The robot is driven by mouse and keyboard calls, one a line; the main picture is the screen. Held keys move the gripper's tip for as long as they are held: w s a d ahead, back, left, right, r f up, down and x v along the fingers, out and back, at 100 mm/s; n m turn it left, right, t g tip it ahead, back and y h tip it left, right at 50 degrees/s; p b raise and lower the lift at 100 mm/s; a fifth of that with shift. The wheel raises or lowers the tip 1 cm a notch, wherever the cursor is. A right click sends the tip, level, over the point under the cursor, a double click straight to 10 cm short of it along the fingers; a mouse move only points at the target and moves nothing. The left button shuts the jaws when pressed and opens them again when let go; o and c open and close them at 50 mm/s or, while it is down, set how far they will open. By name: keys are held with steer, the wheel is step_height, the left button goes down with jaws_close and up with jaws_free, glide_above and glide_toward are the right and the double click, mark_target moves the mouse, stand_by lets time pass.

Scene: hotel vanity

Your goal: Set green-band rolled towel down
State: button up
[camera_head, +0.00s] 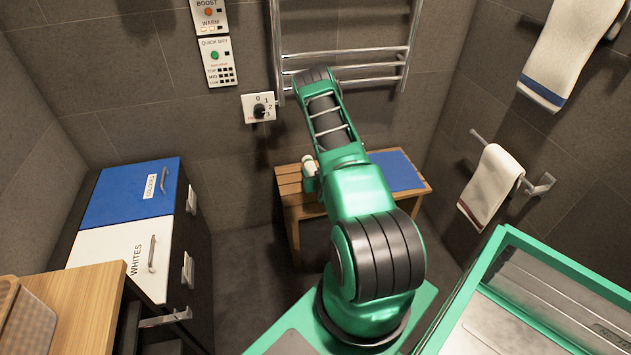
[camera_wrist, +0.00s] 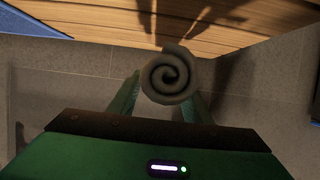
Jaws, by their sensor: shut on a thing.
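The rolled towel (camera_wrist: 171,76) shows end-on in the wrist view as a grey spiral. My gripper (camera_wrist: 164,98) is shut on it, with a green finger on either side. In the head view a small pale end of the towel (camera_head: 309,163) shows beside my gripper (camera_head: 312,181), at the left part of the wooden bench (camera_head: 288,181). The slats of the bench also show in the wrist view (camera_wrist: 110,28), beyond the towel. The green band cannot be made out. Whether the towel touches the bench cannot be told.
A blue mat (camera_head: 398,170) covers the right part of the bench. A heated rail (camera_head: 345,70) hangs on the wall behind. Blue (camera_head: 130,192) and white (camera_head: 115,258) hamper lids stand at left. Towels hang on the right wall (camera_head: 492,185). Bare slats show at the bench's left.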

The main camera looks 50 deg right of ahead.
steer(key=shift+d+f, duration=0.4)
steer(key=shift+d, duration=0.3)
steer(key=shift+s+f, duration=0.1)
steer(key=shift+f, duration=1.95)
steer(key=shift+f, duration=0.1)
steer(key=o, duration=1.1)
